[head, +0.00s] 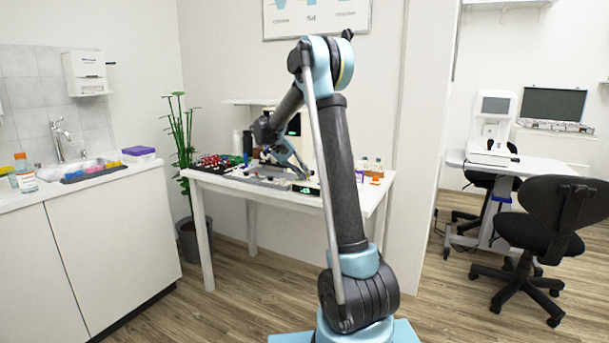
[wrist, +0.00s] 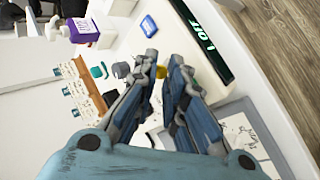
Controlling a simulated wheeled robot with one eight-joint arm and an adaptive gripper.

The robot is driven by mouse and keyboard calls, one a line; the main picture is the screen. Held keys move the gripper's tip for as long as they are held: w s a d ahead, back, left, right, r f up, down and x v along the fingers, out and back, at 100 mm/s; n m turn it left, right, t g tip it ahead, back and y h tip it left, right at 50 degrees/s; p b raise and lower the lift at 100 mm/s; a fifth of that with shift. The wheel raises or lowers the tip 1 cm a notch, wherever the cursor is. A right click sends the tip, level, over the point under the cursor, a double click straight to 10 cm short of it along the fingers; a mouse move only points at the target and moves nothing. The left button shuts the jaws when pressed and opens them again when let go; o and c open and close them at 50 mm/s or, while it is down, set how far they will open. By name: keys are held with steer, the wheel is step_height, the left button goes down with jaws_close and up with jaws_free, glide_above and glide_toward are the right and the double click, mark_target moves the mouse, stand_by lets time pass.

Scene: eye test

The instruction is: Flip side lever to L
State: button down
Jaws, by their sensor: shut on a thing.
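My gripper (wrist: 162,66) has its two blue and dark fingers close together in the wrist view. A small dark piece (wrist: 161,72) shows between the fingertips; it looks like the side lever, but the fingers hide most of it, so I cannot read its position. A dark panel (wrist: 205,40) with pale green lettering, which seems to read "OFF" and another mark, lies right of the fingertips on a white device. In the head view my gripper (head: 300,172) is low over the white table, partly behind my own arm.
The white table (head: 223,184) carries a red and black rack (head: 212,163) at its left and small bottles (head: 376,165) at its right. A purple-labelled bottle (wrist: 82,32) and brown-and-white boxes (wrist: 82,85) show in the wrist view. A plant (head: 182,140) stands behind the table's left.

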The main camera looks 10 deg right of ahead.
steer(key=shift+w+a, duration=0.1)
steer(key=shift+a, duration=0.05)
stand_by(0.4)
steer(key=c, duration=1.6)
jaws_free()
steer(key=shift+f, duration=0.1)
steer(key=shift+v, duration=3.95)
steer(key=shift+f, duration=0.1)
